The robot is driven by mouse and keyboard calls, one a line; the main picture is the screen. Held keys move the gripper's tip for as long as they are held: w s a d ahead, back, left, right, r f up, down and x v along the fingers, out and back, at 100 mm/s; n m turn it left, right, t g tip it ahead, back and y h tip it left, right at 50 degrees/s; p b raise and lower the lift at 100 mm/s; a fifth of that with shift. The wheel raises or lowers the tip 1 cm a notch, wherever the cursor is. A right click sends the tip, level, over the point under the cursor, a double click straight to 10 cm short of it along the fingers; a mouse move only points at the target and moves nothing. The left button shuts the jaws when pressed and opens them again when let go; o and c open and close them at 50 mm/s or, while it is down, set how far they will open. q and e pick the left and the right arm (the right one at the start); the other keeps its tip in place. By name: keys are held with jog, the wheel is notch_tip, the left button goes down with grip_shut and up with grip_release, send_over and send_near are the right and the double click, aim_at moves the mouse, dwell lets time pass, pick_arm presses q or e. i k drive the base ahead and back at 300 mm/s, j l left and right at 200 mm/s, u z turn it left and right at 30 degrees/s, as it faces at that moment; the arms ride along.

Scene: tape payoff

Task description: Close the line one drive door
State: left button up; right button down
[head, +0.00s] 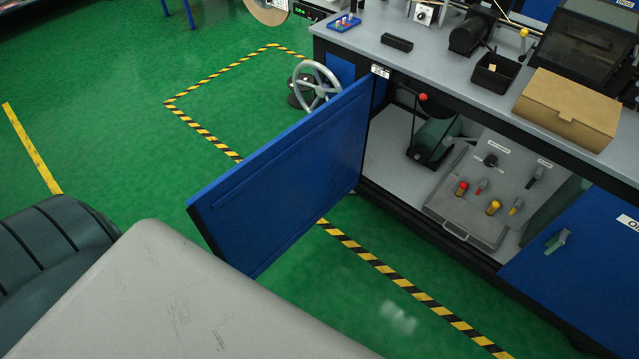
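The blue drive door (290,170) stands wide open in the head view. It is hinged at the front of the grey-topped bench, near a small white label (380,71), and swings out over the floor toward the left. Behind it the drive compartment (385,160) is exposed, with a green motor (435,138) and a red knob inside. Neither of my grippers shows in this view, so nothing of mine is seen touching the door.
A second blue door (570,265) with a handle is shut at right. A handwheel (317,85) stands behind the door. A cardboard box (568,108) sits on the bench. Green floor with striped tape is clear.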

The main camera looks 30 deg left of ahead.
aim_at(250, 216)
jog(key=j+z, duration=0.15)
jog(key=j, duration=0.3)
jog(key=k+j+z, duration=0.2)
jog(key=j, duration=0.2)
jog(key=j+z, duration=0.15)
jog(key=j, duration=0.25)
jog(key=k+j+z, duration=0.15)
jog(key=j, duration=0.25)
jog(key=k+j+z, duration=0.15)
jog(key=j, duration=0.25)
jog(key=k+j, duration=0.15)
jog(key=j, duration=0.25)
jog(key=k+j, duration=0.15)
jog(key=j, duration=0.25)
jog(key=k+j, duration=0.15)
jog(key=j, duration=0.25)
jog(key=k+j, duration=0.15)
jog(key=j, duration=0.25)
jog(key=z, duration=0.05)
